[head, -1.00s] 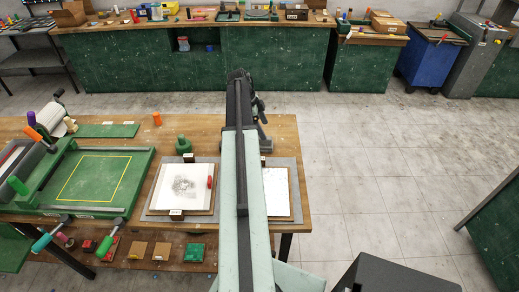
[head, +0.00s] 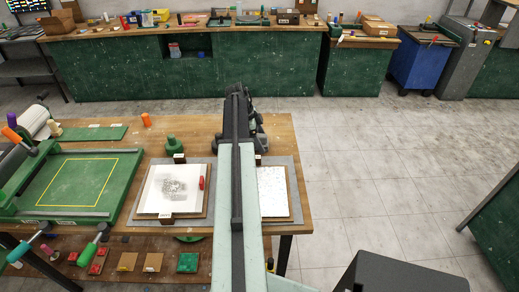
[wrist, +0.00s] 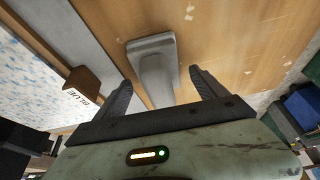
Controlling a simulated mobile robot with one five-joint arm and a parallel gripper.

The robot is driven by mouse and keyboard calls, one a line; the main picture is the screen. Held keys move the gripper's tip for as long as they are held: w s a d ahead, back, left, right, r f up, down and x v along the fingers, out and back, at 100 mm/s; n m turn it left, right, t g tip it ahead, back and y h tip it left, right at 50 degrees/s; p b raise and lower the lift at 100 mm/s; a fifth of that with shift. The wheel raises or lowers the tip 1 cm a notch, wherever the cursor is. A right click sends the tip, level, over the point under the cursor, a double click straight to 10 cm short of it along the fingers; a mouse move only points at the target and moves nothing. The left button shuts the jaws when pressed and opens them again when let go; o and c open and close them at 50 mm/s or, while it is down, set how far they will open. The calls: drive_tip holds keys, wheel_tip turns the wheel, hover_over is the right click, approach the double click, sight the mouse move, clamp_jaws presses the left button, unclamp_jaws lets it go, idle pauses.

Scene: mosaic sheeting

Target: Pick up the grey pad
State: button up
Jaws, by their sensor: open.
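The grey pad (wrist: 152,62) shows in the wrist view as a smooth grey piece with a wide end and a narrower part, on the wooden tabletop. My gripper (wrist: 161,78) is open, one finger on each side of the pad's narrower part, with gaps visible between fingers and pad. I cannot tell whether the fingers are down at its height. In the head view my gripper (head: 250,138) is over the right part of the table's far edge, and my arm hides the pad there.
A block labelled BLUE (wrist: 82,84) is close to the left finger, beside a blue-speckled sheet (wrist: 40,75). In the head view a green pad (head: 172,146) and an orange piece (head: 146,120) stand left of my arm. Floor to the right (head: 370,170) is clear.

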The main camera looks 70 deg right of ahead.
sight(262, 135)
drive_tip(key=shift+s+f, duration=0.15)
drive_tip(key=shift+f, duration=0.4)
drive_tip(key=shift+r, duration=0.2)
drive_tip(key=c, duration=1.7)
wheel_tip(262, 135, up, 10)
drive_tip(key=p, duration=1)
drive_tip(key=shift+r+p, duration=0.15)
drive_tip(key=shift+p, duration=0.15)
